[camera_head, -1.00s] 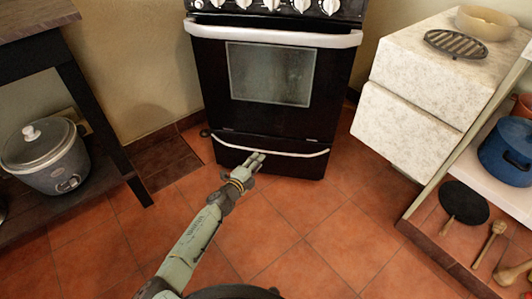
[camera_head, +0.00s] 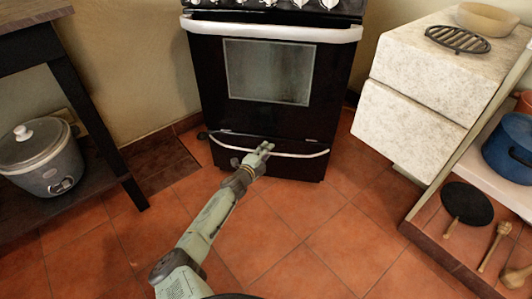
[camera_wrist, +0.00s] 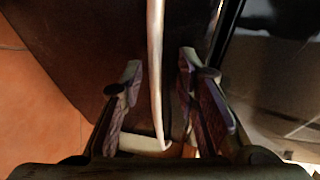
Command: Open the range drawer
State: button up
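The black range drawer (camera_head: 230,154) is at the bottom of the range and looks shut. Its thin pale curved handle (camera_head: 303,155) runs across the drawer's top. My gripper (camera_head: 266,147) is at the middle of this handle. In the wrist view, the handle (camera_wrist: 155,60) runs lengthwise between the two fingers of my gripper (camera_wrist: 160,75). The fingers are open, with a gap on each side of the handle. The drawer's dark front (camera_wrist: 85,50) fills much of the wrist view. My gripper hides part of the handle in the head view.
The oven door's white handle (camera_head: 270,31) is above the drawer. A stone-fronted cabinet (camera_head: 408,128) stands to the right, and a dark table with a slow cooker (camera_head: 42,160) to the left. The tiled floor (camera_head: 310,225) before the range is clear.

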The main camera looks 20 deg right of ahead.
grip_shut()
dwell(0.7)
